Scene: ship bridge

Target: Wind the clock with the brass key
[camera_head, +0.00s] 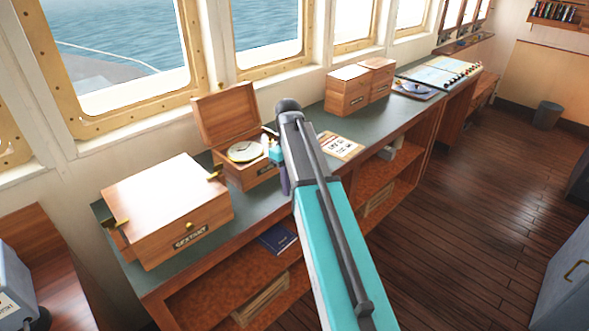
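The clock (244,152) is a pale round dial set in an open wooden box (252,176) on the dark green counter, left of the picture's middle. Its hinged lid (224,114) stands up behind it. My gripper (270,140) is at the right side of the clock box, partly in front of the dial's right edge. My arm hides part of it, and its fingers are too small to tell open from shut. I cannot make out the brass key, in the gripper or on the counter.
A wooden sextant box (168,206) stands close to the left of the clock box. A printed sheet or booklet (340,146) lies to the right. Two wooden boxes (347,90) stand farther along the counter. Windows (262,45) rise behind; the floor (470,200) at right is clear.

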